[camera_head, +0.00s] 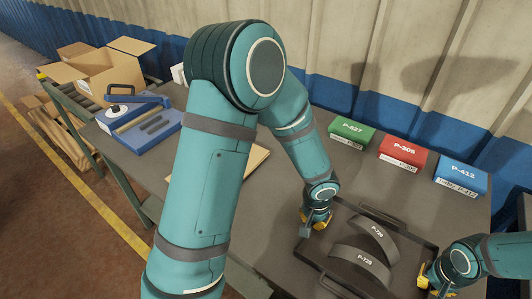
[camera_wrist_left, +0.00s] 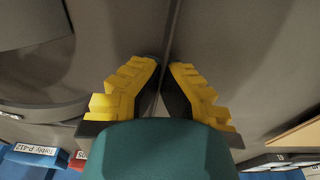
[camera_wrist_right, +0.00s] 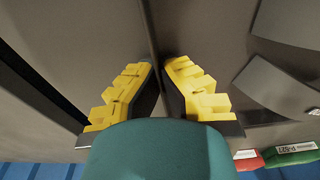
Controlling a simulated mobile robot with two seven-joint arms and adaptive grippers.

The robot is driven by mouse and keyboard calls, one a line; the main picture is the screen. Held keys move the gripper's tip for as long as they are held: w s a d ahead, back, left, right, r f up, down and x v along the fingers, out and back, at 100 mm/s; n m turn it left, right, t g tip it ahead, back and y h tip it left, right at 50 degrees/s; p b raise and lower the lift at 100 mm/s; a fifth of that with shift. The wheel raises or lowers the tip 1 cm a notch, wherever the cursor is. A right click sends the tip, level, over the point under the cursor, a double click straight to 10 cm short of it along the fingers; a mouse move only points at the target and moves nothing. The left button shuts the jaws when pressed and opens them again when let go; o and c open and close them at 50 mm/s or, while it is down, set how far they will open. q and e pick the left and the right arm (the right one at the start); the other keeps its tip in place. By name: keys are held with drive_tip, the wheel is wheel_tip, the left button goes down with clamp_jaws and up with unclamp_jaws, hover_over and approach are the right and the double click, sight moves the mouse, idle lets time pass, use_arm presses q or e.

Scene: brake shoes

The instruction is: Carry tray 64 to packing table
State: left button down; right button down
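A dark, low-walled tray (camera_head: 318,254) lies on the grey table, with a bar handle at its far side and another at its near side. Two curved grey brake shoes lie in it, a far one (camera_head: 372,238) and a near one (camera_head: 358,268), both with white labels. My left gripper (camera_head: 312,226) is at the tray's left wall; in the left wrist view its yellow fingers (camera_wrist_left: 163,72) are close together with the thin wall between them. My right gripper (camera_head: 428,280) is at the right wall; its fingers (camera_wrist_right: 160,72) likewise close on that wall. No tray number is readable.
Green (camera_head: 351,134), red (camera_head: 402,153) and blue (camera_head: 462,175) labelled boxes stand behind the tray along the wall. A blue fixture (camera_head: 145,125) and an open cardboard box (camera_head: 100,72) are further left. Floor with a yellow line (camera_head: 90,190) is clear at left.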

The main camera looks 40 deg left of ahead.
use_arm(q)
drive_tip(key=c, duration=1.1)
unclamp_jaws()
drive_tip(key=shift+f, duration=0.1)
drive_tip(key=shift+c, duration=0.2)
use_arm(e)
drive_tip(key=c, duration=1.1)
unclamp_jaws()
drive_tip(key=shift+f, duration=0.1)
drive_tip(key=shift+c, duration=0.2)
use_arm(q)
wheel_tip(320, 180, up, 12)
drive_tip(key=s, duration=0.1)
drive_tip(key=shift+s, duration=0.25)
use_arm(e)
wheel_tip(320, 180, up, 12)
drive_tip(key=s, duration=0.1)
drive_tip(key=shift+s, duration=0.25)
